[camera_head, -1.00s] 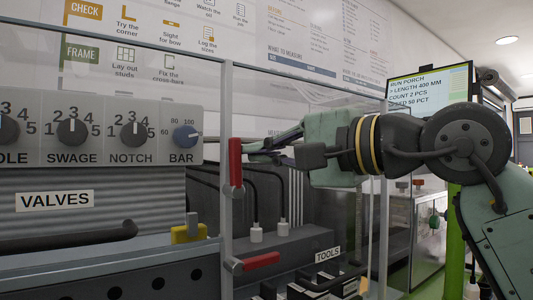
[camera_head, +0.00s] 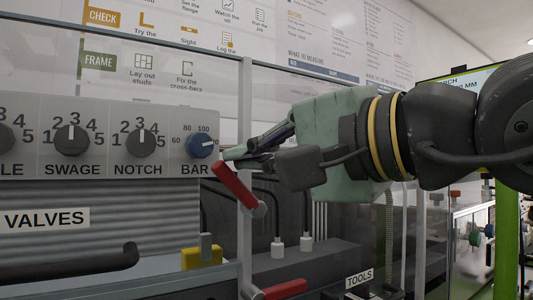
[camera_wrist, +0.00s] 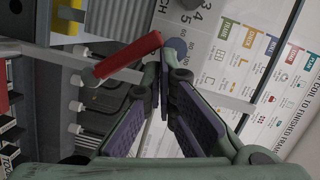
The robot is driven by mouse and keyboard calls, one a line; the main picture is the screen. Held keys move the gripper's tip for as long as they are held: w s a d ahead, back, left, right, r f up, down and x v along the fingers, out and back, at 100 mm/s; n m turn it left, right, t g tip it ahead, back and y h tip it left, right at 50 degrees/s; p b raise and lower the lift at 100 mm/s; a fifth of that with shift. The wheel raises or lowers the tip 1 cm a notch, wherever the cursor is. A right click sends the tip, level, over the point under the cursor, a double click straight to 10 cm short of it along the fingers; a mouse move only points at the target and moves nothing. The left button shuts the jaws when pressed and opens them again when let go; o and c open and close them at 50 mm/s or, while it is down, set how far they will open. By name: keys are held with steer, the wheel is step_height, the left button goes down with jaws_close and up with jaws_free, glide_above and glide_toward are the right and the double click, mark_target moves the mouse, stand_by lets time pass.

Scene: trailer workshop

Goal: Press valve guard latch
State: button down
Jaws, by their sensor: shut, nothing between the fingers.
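A red handle (camera_head: 238,188) hangs on a pivot on the grey post of a clear panel and leans with its upper end to the left. It also shows in the wrist view (camera_wrist: 127,58), left of the fingers. A yellow block with a grey upright tab (camera_head: 203,256) sits below, on the ledge right of the VALVES sign (camera_head: 46,219). I cannot tell for sure which is the valve guard latch. My gripper (camera_head: 230,155) is shut and empty, its tips just above the red handle's upper end; contact is unclear. It also fills the wrist view (camera_wrist: 169,66).
A blue BAR knob (camera_head: 202,145) is close left of my fingertips, on a grey panel of dials. A second red handle (camera_head: 280,290) is lower on the post. A black bar handle (camera_head: 80,266) runs below the VALVES sign. A TOOLS box (camera_head: 359,277) lies lower right.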

steer(key=shift+s+a+f+n+h, duration=0.15)
steer(key=shift+s+a+f+n, duration=0.2)
steer(key=shift+a, duration=0.15)
steer(key=shift+s+a+f+n+h, duration=0.15)
steer(key=shift+s+a+f+n, duration=0.2)
steer(key=shift+a, duration=0.15)
stand_by(1.1)
